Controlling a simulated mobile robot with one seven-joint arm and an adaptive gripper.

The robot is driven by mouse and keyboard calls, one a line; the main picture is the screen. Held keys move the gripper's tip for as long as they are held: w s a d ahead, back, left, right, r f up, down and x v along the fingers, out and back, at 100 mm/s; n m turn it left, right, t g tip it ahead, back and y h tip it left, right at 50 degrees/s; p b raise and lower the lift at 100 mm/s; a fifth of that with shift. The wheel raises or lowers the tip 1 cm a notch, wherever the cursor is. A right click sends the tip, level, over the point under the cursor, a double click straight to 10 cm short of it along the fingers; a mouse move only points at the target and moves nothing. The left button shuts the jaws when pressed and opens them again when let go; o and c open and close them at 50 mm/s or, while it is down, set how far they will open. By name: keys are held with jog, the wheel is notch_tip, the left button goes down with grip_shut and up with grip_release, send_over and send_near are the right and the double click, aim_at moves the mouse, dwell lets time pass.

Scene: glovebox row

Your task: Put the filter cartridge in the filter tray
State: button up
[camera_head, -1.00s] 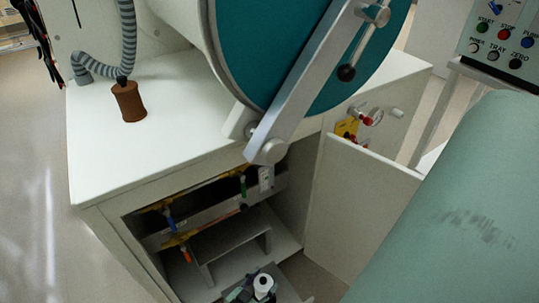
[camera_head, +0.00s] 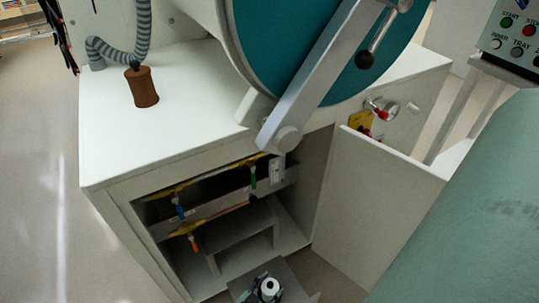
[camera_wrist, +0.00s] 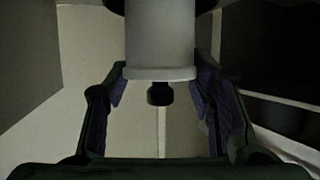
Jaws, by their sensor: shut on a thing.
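The filter cartridge, a pale cylinder with a wider rim and a dark knob on its end, fills the top middle of the wrist view (camera_wrist: 160,42). My gripper (camera_wrist: 160,90) is shut on it, one purple-padded finger at each side. In the head view the white cartridge (camera_head: 268,286) shows from above at the bottom edge, with the dark fingers of my gripper (camera_head: 262,290) around it. A grey flat, tray-like piece (camera_head: 284,272) lies beneath or behind it in front of the open cabinet. I cannot tell if the cartridge touches it.
The open cabinet holds a grey stand (camera_head: 238,238) and pipes with blue, green and orange handles. Its open door (camera_head: 375,200) stands at the right. Above are a teal round door (camera_head: 300,45) with a grey bar, and a brown cylinder (camera_head: 143,87) on the white top.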

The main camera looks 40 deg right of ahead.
jog(key=shift+f, duration=0.3)
jog(key=o, duration=1.2)
jog(key=shift+r, duration=0.1)
jog(key=v, duration=1.2)
jog(key=shift+r, duration=0.2)
